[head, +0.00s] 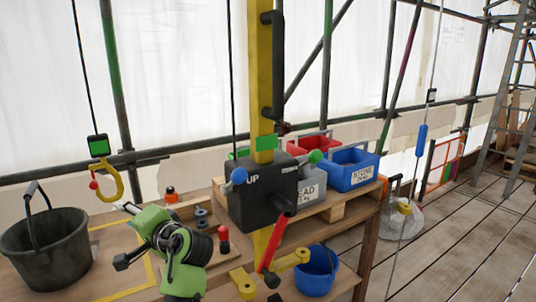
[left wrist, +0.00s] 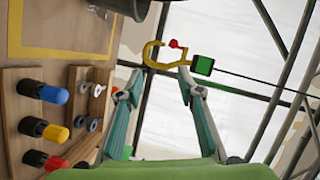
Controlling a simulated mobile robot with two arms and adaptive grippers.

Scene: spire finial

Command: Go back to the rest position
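My left gripper (head: 129,209), on a green arm, reaches over the workbench in the head view, its fingers small and partly hidden by its wrist. In the left wrist view its two teal fingers (left wrist: 160,76) are spread apart with nothing between them. A yellow hook (head: 108,180) hangs on a cable below a black-and-green block, beyond the left gripper and apart from it. The hook also shows past the fingertips in the left wrist view (left wrist: 152,57). My right gripper is in neither view.
A black bucket (head: 45,250) stands at the left. A yellow post carries a black box marked UP (head: 262,190) and a red lever (head: 274,245). Blue (head: 351,169) and red (head: 312,146) bins stand behind. A blue bucket (head: 316,272) is at lower right. Plank floor (head: 470,240) is open at right.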

